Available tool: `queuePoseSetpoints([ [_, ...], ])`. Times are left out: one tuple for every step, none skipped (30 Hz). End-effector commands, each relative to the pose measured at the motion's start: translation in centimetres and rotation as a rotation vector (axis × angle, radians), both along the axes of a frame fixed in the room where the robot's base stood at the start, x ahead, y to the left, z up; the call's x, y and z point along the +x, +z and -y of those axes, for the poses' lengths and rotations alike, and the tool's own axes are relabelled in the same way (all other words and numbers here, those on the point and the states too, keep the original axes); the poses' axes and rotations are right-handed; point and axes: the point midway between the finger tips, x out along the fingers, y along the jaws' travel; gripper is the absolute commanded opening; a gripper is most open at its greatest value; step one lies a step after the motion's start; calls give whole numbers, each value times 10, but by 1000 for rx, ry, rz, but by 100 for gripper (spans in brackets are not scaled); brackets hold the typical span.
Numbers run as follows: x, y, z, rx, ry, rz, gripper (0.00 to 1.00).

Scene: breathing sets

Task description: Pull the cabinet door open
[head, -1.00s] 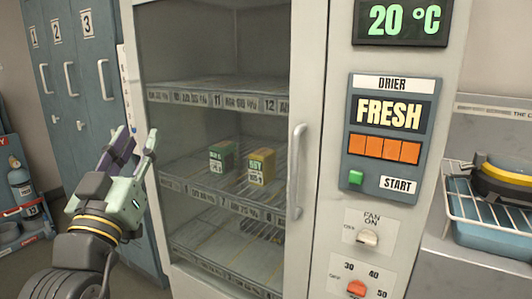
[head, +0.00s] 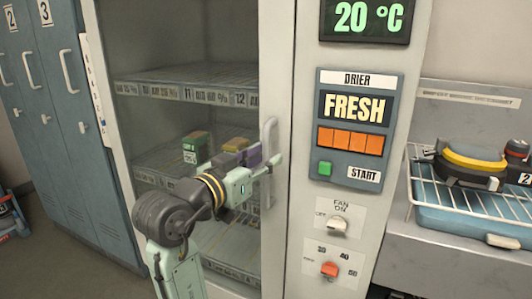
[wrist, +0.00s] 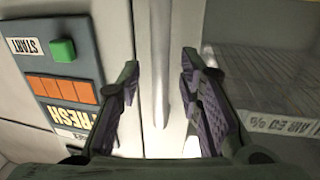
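The drier cabinet's glass door (head: 185,45) is shut, with a pale frame. Its upright bar handle (head: 268,130) is on the door's right edge, its middle part hidden behind my gripper in the head view. My gripper (head: 265,163) is at the handle, in front of the door. In the wrist view my gripper (wrist: 160,62) is open, with a dark purple pad on each finger. The handle (wrist: 160,75) shows as a pale bar in the gap between the fingers, with space on both sides. I cannot tell how deep it sits between them.
Right of the door is a control panel (head: 355,172) with a green button, a fan switch (head: 338,222) and a red dial (head: 330,269). Blue lockers (head: 50,120) stand at the left. A wire rack over a blue tray (head: 460,220) is at the right. Small boxes sit inside the cabinet.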

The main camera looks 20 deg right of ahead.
Motion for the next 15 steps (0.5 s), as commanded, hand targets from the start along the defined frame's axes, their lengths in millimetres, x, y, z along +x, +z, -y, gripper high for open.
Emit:
queuePoseSetpoints([
  [3, 1, 4, 0, 0, -1, 33],
  [4, 1, 6, 0, 0, -1, 33],
  [6, 0, 8, 0, -1, -1, 33],
  [6, 0, 9, 0, 0, 0, 33],
  [7, 0, 10, 0, 0, 0, 33],
  [8, 0, 11, 0, 1, 0, 33],
  [8, 0, 11, 0, 1, 0, 33],
  [8, 0, 11, 1, 1, 1, 33],
  [8, 0, 11, 1, 1, 1, 33],
  [8, 0, 11, 1, 2, 1, 33],
  [8, 0, 11, 1, 2, 1, 33],
  [8, 0, 11, 1, 2, 1, 33],
  [8, 0, 11, 1, 2, 1, 33],
  [8, 0, 11, 1, 2, 1, 32],
  [8, 0, 11, 1, 2, 1, 29],
])
